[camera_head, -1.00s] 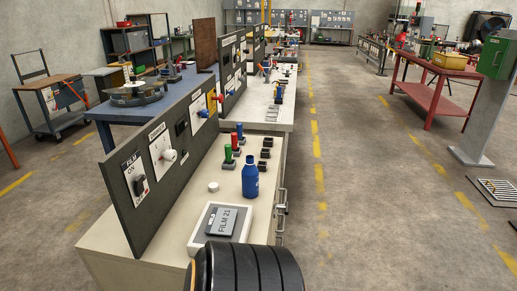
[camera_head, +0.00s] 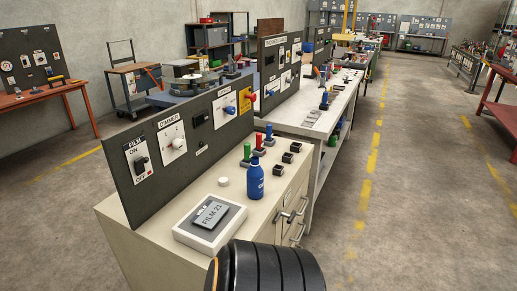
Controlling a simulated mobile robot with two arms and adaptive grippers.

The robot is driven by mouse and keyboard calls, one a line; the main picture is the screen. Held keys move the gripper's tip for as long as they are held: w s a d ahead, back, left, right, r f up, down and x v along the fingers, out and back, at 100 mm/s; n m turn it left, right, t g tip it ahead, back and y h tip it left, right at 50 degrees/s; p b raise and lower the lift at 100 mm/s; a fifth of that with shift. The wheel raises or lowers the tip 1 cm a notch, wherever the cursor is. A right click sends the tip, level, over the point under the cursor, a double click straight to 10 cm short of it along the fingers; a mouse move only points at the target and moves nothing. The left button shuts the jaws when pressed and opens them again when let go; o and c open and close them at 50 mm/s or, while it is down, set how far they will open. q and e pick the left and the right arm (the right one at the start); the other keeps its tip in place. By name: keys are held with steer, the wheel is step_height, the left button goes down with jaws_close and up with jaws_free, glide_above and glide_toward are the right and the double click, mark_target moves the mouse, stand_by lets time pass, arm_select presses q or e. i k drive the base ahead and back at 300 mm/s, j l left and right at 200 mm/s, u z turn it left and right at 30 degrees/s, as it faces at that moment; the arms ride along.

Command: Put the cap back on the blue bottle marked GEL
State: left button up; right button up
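The blue bottle (camera_head: 256,183) stands upright on the light-topped cabinet, near its right edge. White lettering shows on its side but is too small to read fully. A small round white piece (camera_head: 223,181), which looks like a cap, lies on the cabinet top to the left of the bottle, apart from it. Neither gripper is in view. The ribbed black part at the bottom is mine.
A white tray (camera_head: 182,235) with a grey FILM 21 block sits in front. A dark switch panel (camera_head: 150,197) stands along the left. Several coloured levers (camera_head: 247,153) and small black blocks (camera_head: 279,159) stand behind the bottle.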

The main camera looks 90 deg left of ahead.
mark_target(255, 176)
steer(key=i+j+u, duration=0.15)
steer(key=u, duration=0.3)
steer(key=i+u, duration=0.55)
steer(key=u, duration=0.3)
steer(key=i+u, duration=0.2)
steer(key=u, duration=0.25)
steer(key=i+l+u, duration=0.2)
steer(key=u, duration=0.25)
steer(key=i+u, duration=0.25)
steer(key=u, duration=0.15)
steer(key=i+l+u, duration=0.1)
steer(key=i+u, duration=0.25)
steer(key=i+l+u, duration=0.15)
steer(key=u, duration=0.25)
